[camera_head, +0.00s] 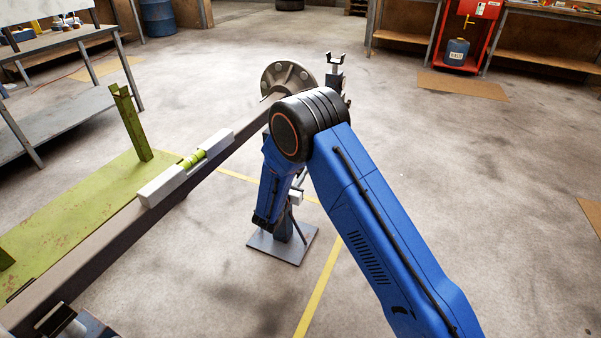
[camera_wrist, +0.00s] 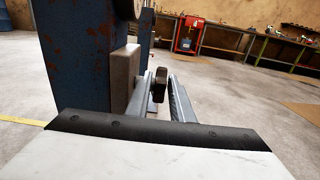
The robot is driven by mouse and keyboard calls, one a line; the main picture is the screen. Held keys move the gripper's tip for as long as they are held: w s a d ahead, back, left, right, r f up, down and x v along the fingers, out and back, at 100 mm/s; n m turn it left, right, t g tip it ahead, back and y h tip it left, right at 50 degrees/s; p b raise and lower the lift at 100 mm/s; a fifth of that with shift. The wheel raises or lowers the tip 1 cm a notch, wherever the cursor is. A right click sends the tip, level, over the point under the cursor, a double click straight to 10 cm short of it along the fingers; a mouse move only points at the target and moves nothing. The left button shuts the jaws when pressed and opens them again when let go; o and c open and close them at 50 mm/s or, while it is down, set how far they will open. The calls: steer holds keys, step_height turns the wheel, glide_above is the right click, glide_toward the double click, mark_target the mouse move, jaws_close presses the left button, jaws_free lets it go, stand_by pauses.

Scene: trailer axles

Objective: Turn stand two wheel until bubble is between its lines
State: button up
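A spirit level (camera_head: 160,187) lies along the brown axle beam (camera_head: 100,238). Its yellow-green vial (camera_head: 192,159) shows, but the bubble and lines are too small to read. Stand two (camera_head: 265,243) is mostly hidden behind my arm; its flat base plate shows on the floor. In the wrist view, its rusty blue post (camera_wrist: 78,55) fills the left side. My gripper (camera_wrist: 162,92) is beside the post with its fingers apart. A dark knob (camera_wrist: 160,82), seemingly on the stand's wheel, shows between the fingers. I cannot tell whether they touch it. The rest of the wheel is hidden.
A round hub flange (camera_head: 287,78) with bolts sits at the axle's far end. A green frame (camera_head: 85,190) stands left of the beam. A workbench (camera_head: 60,45) and a red cabinet (camera_head: 470,35) are farther back.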

steer(key=shift+w+d, duration=0.25)
steer(key=shift+w, duration=0.4)
steer(key=shift+c, duration=0.6)
jaws_close()
steer(key=shift+f+t+h, duration=0.15)
steer(key=shift+t+h, duration=0.25)
steer(key=shift+t, duration=0.8)
steer(key=shift+s+t+h, duration=0.15)
steer(key=shift+t+h, duration=0.45)
steer(key=shift+t, duration=1)
steer(key=shift+a, duration=0.1)
